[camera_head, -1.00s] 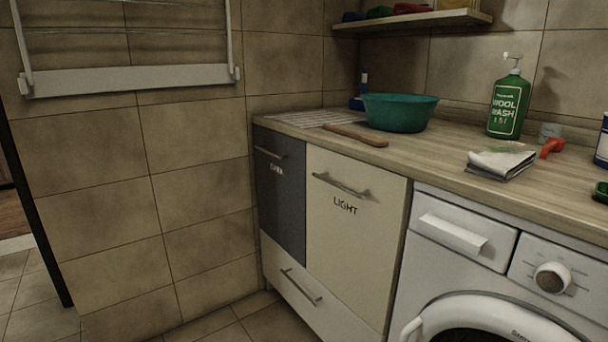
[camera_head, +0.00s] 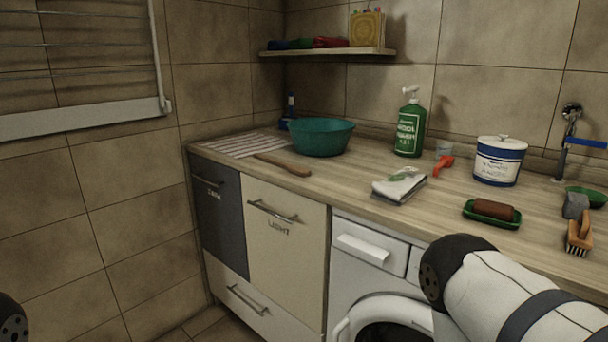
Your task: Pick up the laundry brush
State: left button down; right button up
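A small wooden brush with pale bristles (camera_head: 579,236) lies on the counter at the far right, close to the front edge. It looks like the laundry brush. A white and black link of my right arm shows at the lower right, in front of the washing machine and below the counter items. A dark round part of my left arm shows at the lower left edge.
On the wooden counter (camera_head: 345,190) are a teal basin (camera_head: 320,138), a wooden stick (camera_head: 284,166), a folded cloth (camera_head: 399,187), a green bottle (camera_head: 409,128), a red nozzle (camera_head: 443,167), a white-blue tub (camera_head: 498,160) and brown soap (camera_head: 494,209) on a green dish. A tap (camera_head: 568,140) is behind.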

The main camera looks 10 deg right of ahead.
aim_at(580, 238)
jog(key=k+z, duration=0.2)
jog(key=z, duration=1.6)
